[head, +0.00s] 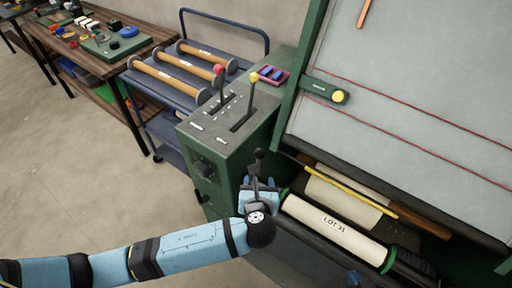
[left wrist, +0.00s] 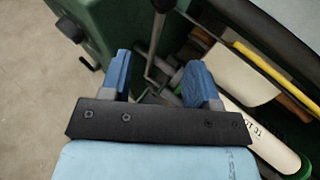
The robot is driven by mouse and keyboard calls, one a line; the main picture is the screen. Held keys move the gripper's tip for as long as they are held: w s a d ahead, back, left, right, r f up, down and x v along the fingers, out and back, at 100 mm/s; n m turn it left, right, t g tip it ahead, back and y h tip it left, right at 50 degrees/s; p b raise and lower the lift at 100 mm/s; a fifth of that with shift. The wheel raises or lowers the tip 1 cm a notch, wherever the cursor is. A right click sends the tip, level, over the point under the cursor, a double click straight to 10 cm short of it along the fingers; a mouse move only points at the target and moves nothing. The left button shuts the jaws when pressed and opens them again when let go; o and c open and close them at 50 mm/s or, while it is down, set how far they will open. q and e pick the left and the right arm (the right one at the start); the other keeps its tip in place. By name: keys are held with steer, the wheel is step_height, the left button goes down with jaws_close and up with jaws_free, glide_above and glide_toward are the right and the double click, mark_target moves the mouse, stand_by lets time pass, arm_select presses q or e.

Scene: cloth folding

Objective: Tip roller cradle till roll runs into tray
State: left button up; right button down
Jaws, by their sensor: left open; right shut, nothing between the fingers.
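A cream roll marked LOT 31 (head: 332,228) lies in a dark cradle below the big sloping table, with green rings at its ends. It also shows in the left wrist view (left wrist: 262,138). A lever with a black knob (head: 258,156) stands by the roll's left end. My left gripper (head: 261,184) is at this lever, fingers open. In the left wrist view, the open fingers (left wrist: 160,82) stand either side of the lever's thin rod (left wrist: 153,60); I cannot tell whether they touch it. My right gripper cannot be made out. No receiving tray is clearly identifiable.
A green control box (head: 222,128) with red-knobbed and yellow-knobbed levers stands just beyond my left gripper. A blue trolley (head: 150,83) holds several rolls. The sloping grey table (head: 415,95) overhangs the roll at right. Open floor lies at left.

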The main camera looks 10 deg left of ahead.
mark_target(259, 161)
arm_select(q)
steer(key=p+x, duration=0.1)
steer(key=x, duration=1.2)
steer(key=shift+w, duration=0.2)
steer(key=shift+r, duration=0.1)
jaws_close()
